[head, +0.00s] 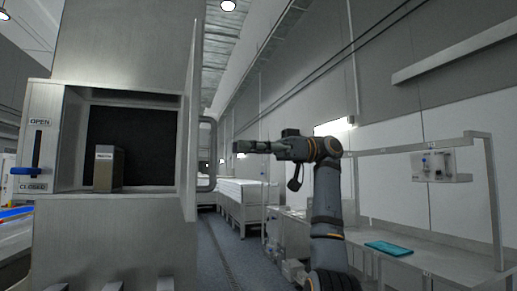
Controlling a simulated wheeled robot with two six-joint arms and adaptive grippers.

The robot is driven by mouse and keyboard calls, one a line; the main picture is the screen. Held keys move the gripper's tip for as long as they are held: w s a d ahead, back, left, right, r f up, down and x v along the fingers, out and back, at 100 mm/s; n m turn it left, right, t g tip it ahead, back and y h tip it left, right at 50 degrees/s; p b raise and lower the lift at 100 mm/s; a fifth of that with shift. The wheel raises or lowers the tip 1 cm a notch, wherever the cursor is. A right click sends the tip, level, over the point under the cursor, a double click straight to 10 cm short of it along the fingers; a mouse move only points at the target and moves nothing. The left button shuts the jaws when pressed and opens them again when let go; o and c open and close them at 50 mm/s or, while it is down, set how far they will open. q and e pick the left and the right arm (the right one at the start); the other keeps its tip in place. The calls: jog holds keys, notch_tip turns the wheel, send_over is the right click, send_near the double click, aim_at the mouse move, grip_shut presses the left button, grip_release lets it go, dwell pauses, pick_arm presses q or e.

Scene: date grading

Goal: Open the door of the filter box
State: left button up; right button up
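The filter box (60,225) is a grey metal cabinet at the left. Its front opening shows a dark interior with a small grey box-shaped block (110,168) bearing a label. The door (190,120) is seen nearly edge-on at the right side of the opening, swung out. A grey loop handle (208,155) stands on the door's right face. My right gripper (237,147) points left, a little to the right of the handle and apart from it in the picture. It holds nothing visible, and its fingers are too small to judge. My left gripper is not in view.
A blue lever (25,171) sits low on a slot between OPEN and CLOSED labels, nearer CLOSED. A metal bench (400,262) with a teal tray (388,248) stands at the right under a frame. White-topped racks (240,190) stand behind; an aisle of floor (222,245) lies between.

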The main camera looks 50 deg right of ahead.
jog(key=shift+v, duration=1.9)
jog(key=shift+d, duration=0.1)
